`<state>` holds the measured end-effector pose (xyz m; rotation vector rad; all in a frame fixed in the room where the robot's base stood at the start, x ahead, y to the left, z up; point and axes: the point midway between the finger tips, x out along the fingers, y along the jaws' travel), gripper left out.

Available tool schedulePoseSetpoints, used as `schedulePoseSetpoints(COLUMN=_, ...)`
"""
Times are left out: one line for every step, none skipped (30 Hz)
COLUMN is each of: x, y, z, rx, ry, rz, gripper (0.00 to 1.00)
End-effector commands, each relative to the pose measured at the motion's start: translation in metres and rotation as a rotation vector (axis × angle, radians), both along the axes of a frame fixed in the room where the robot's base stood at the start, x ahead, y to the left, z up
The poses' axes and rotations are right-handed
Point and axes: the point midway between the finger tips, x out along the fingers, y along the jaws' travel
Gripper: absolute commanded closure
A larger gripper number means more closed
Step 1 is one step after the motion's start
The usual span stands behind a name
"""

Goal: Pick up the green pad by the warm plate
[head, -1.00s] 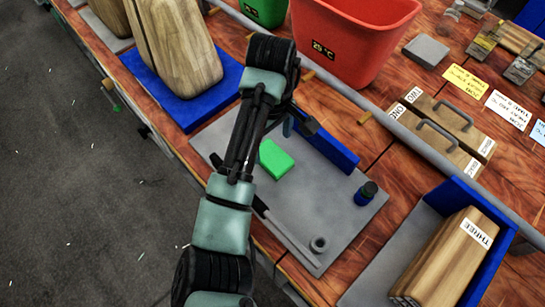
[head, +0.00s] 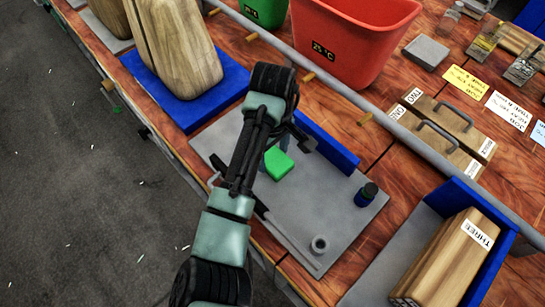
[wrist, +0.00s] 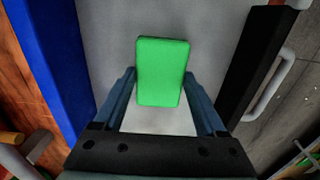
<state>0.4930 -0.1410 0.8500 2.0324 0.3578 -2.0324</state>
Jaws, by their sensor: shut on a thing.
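The green pad (head: 278,163) is a small bright green block over the grey plate (head: 318,205), below my wrist in the head view. In the wrist view the green pad (wrist: 161,72) sits between the two blue-grey fingers of my gripper (wrist: 160,80), which is shut on it. My gripper partly shows in the head view (head: 285,150), mostly behind my wrist. I cannot tell whether the pad still touches the plate. No label marks this plate as warm.
A blue wall (head: 328,142) borders the plate's far side. A red bin (head: 350,40) marked 25 °C is behind a grey rail. Wooden blocks (head: 180,45) stand at upper left.

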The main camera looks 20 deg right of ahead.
Motion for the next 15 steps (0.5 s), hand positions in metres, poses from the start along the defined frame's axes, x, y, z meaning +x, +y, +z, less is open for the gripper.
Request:
schedulePoseSetpoints(x=0.0, y=0.0, z=0.0, rx=0.0, ry=0.0, rz=0.0, gripper=0.78)
schedulePoseSetpoints(x=0.0, y=0.0, z=0.0, rx=0.0, ry=0.0, rz=0.0, gripper=0.78)
schedulePoseSetpoints(x=0.0, y=0.0, z=0.0, rx=0.0, ry=0.0, rz=0.0, gripper=0.78)
schedulePoseSetpoints(x=0.0, y=0.0, z=0.0, rx=0.0, ry=0.0, rz=0.0, gripper=0.78)
schedulePoseSetpoints(x=0.0, y=0.0, z=0.0, rx=0.0, ry=0.0, rz=0.0, gripper=0.78)
schedulePoseSetpoints(x=0.0, y=0.0, z=0.0, rx=0.0, ry=0.0, rz=0.0, gripper=0.78)
schedulePoseSetpoints(x=0.0, y=0.0, z=0.001, rx=0.0, ry=-0.001, rz=0.0, gripper=0.78)
schedulePoseSetpoints(x=0.0, y=0.0, z=0.002, rx=-0.001, ry=-0.001, rz=0.0, gripper=0.78)
schedulePoseSetpoints(x=0.001, y=0.0, z=0.005, rx=-0.002, ry=-0.002, rz=0.0, gripper=0.78)
schedulePoseSetpoints(x=0.001, y=0.0, z=0.008, rx=-0.001, ry=-0.003, rz=0.0, gripper=0.78)
schedulePoseSetpoints(x=0.001, y=-0.001, z=0.012, rx=-0.001, ry=-0.003, rz=-0.001, gripper=0.78)
schedulePoseSetpoints(x=0.001, y=-0.001, z=0.018, rx=-0.002, ry=-0.004, rz=-0.001, gripper=0.78)
schedulePoseSetpoints(x=0.001, y=-0.001, z=0.024, rx=-0.002, ry=-0.004, rz=0.0, gripper=0.78)
schedulePoseSetpoints(x=0.001, y=-0.001, z=0.03, rx=-0.002, ry=-0.004, rz=-0.001, gripper=0.78)
schedulePoseSetpoints(x=0.001, y=-0.001, z=0.039, rx=-0.002, ry=-0.005, rz=-0.002, gripper=0.78)
